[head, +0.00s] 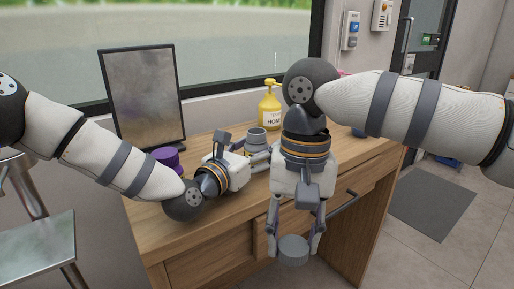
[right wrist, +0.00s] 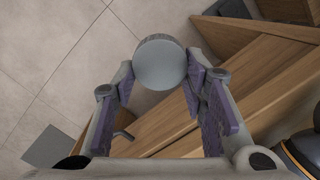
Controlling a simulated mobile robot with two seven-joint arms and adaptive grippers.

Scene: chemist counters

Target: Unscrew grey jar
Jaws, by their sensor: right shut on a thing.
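A grey jar (head: 257,137) stands on the wooden desk behind my right arm, with a grey neck showing at its top. My left gripper (head: 264,156) reaches in from the left, its fingers low beside the jar. Its fingertips are partly hidden, so I cannot tell if they grip the jar. My right gripper (head: 293,245) points down in front of the desk, shut on a round grey lid (head: 293,251). In the right wrist view the lid (right wrist: 160,62) sits between the fingertips, apart from the jar.
A yellow pump bottle (head: 269,106) stands behind the jar. A purple jar (head: 166,157) is at the left of the desk (head: 220,233), near a dark-framed panel (head: 143,97). A drawer handle (head: 343,202) sticks out near my right gripper. Open floor lies at the right.

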